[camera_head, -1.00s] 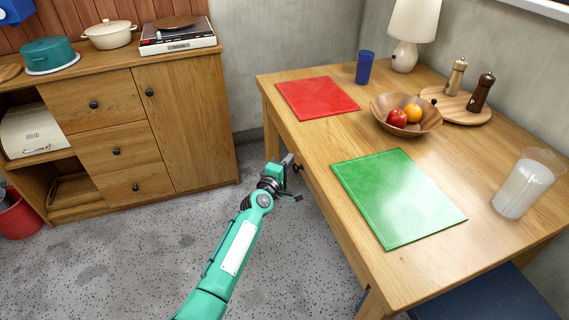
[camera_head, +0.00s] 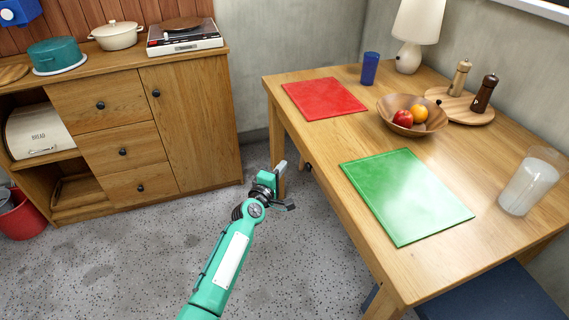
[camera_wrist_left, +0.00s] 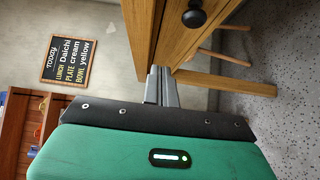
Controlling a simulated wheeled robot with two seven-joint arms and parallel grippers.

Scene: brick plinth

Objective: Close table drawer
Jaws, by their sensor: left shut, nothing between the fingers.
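The wooden table (camera_head: 330,140) stands on the right in the head view. Its drawer knob (camera_head: 308,167), small and dark, shows just under the table's left edge. The tabletop hides most of the drawer front, so I cannot tell there how far out it is. In the left wrist view the round black knob (camera_wrist_left: 194,17) sits on a wooden drawer front (camera_wrist_left: 205,40) above the fingers. My left gripper (camera_head: 281,168) is shut and empty, left of the knob and apart from it. Its fingers also show in the wrist view (camera_wrist_left: 161,84). My right gripper is out of view.
A red mat (camera_head: 324,98), a green mat (camera_head: 405,195), a fruit bowl (camera_head: 386,112), a blue cup (camera_head: 370,68) and a glass (camera_head: 528,182) are on the tabletop. A wooden cabinet (camera_head: 190,120) stands at left. Speckled floor is clear between cabinet and table.

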